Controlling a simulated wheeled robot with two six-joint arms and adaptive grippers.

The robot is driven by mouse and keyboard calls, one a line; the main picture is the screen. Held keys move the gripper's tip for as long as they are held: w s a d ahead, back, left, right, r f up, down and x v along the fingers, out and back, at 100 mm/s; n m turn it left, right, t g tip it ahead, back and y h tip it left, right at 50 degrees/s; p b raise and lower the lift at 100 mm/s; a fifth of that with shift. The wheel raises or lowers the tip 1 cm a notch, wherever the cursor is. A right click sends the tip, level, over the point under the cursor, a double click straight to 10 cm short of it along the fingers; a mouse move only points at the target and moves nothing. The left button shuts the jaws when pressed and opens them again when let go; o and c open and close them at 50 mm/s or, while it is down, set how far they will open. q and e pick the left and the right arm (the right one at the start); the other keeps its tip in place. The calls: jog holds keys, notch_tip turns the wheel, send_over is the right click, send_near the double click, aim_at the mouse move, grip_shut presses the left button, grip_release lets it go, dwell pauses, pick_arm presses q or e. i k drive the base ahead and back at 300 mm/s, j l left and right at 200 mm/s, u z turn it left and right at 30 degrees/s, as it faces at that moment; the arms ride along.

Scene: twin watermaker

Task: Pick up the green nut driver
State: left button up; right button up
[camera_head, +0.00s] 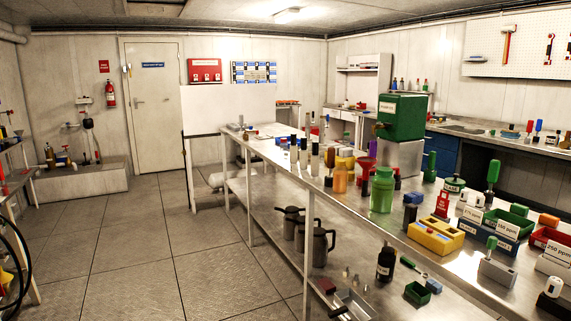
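Several green-handled tools are in view, and I cannot tell for sure which one is the nut driver. One green handle (492,172) stands upright on the right part of the metal bench (300,178), behind the labelled bins. Another upright green handle (430,166) stands further left on the same bench. A small tool with a green handle (408,263) lies on the lower shelf beside a dark bottle. A short green knob (492,243) sticks up from a grey block near the bench's front right. Neither of my grippers is in view.
Near the green handles stand a green jar (382,189), a yellow block (436,237), a red bottle (442,204) and a blue bin (487,232). Metal jugs (318,244) and a dark bottle (386,262) stand on the lower shelf. The tiled floor (150,250) left of the bench is clear.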

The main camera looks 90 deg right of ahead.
aim_at(494, 170)
jog(key=j+z, duration=0.1)
jog(key=z, duration=3.9)
jog(key=k+j, duration=0.05)
jog(key=j, duration=0.05)
